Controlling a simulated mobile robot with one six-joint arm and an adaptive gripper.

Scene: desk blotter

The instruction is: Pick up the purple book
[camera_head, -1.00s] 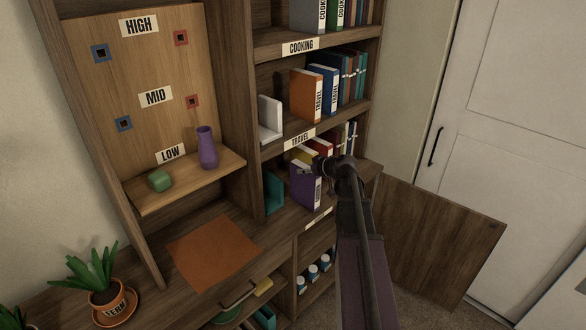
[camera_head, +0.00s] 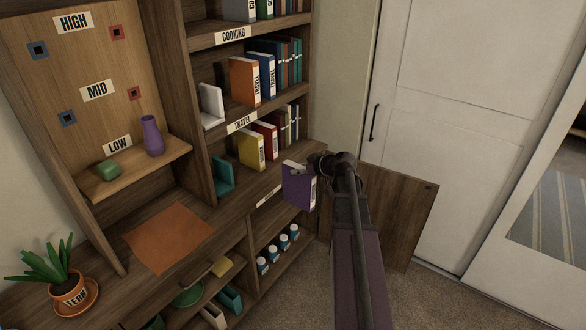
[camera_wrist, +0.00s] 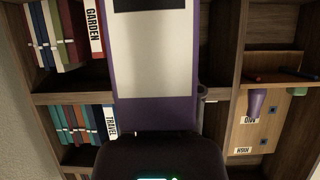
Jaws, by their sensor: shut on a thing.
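The purple book (camera_head: 298,187) is upright in front of the shelves in the head view, clear of the row of books behind it. My gripper (camera_head: 314,168) is shut on its upper right part, and my arm hides some of that side. In the wrist view the purple book (camera_wrist: 152,108) fills the middle, with a large pale label on its face. The fingertips themselves are hard to make out.
A yellow book (camera_head: 251,150) and a red book (camera_head: 268,138) stand on the lower shelf beside a teal bookend (camera_head: 223,178). An open wooden door (camera_head: 395,220) is right of my arm. An orange mat (camera_head: 168,238) lies on the desk.

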